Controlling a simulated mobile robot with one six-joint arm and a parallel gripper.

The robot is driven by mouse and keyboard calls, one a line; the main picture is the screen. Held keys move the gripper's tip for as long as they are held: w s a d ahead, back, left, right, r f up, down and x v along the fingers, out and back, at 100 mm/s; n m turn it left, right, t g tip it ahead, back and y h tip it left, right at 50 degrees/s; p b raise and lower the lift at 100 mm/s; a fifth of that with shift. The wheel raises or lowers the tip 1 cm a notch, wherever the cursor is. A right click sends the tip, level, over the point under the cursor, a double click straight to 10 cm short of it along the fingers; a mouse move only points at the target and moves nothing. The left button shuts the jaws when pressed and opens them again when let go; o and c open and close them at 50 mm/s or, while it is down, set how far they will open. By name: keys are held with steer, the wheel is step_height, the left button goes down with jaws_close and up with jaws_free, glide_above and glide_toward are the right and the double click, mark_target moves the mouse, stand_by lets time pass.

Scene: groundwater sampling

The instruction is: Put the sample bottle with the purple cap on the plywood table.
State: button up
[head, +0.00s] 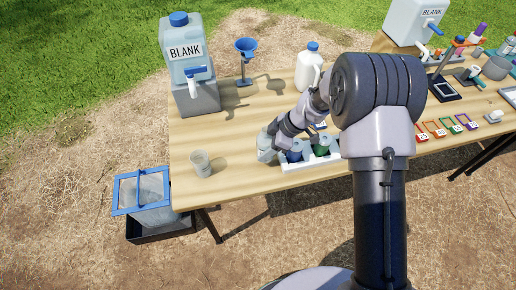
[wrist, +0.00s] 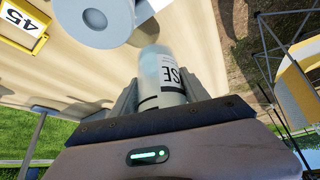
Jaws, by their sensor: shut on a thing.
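My gripper (head: 266,148) is low over the front edge of the plywood table (head: 235,125), left of a white rack. In the wrist view my gripper (wrist: 160,92) is shut on a pale, translucent bottle (wrist: 162,70) with dark letters ending in "SE". Its cap is not visible, so I cannot tell the cap's colour. In the head view the bottle is not clearly distinguishable at the fingers. A purple-topped item (head: 480,29) stands at the far right among other small things; I cannot tell whether it is a sample bottle.
The white rack (head: 290,164) holds blue and green round items. A clear cup (head: 200,163) stands at the front left. A BLANK carboy (head: 186,50), blue funnel (head: 246,46) and white jug (head: 308,68) stand behind. A blue-framed bin (head: 142,192) is left of the table.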

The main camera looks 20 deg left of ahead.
mark_target(258, 147)
steer(key=a, duration=0.1)
steer(key=w+a, duration=0.1)
steer(key=a, duration=0.1)
steer(key=shift+w+f, duration=0.25)
steer(key=shift+w, duration=0.15)
steer(key=shift+w+a+f+b, duration=0.1)
steer(key=shift+a+f+b, duration=0.05)
steer(key=shift+f+b, duration=0.7)
steer(key=shift+f, duration=0.8)
steer(key=shift+f, duration=0.2)
steer(key=o, duration=1.4)
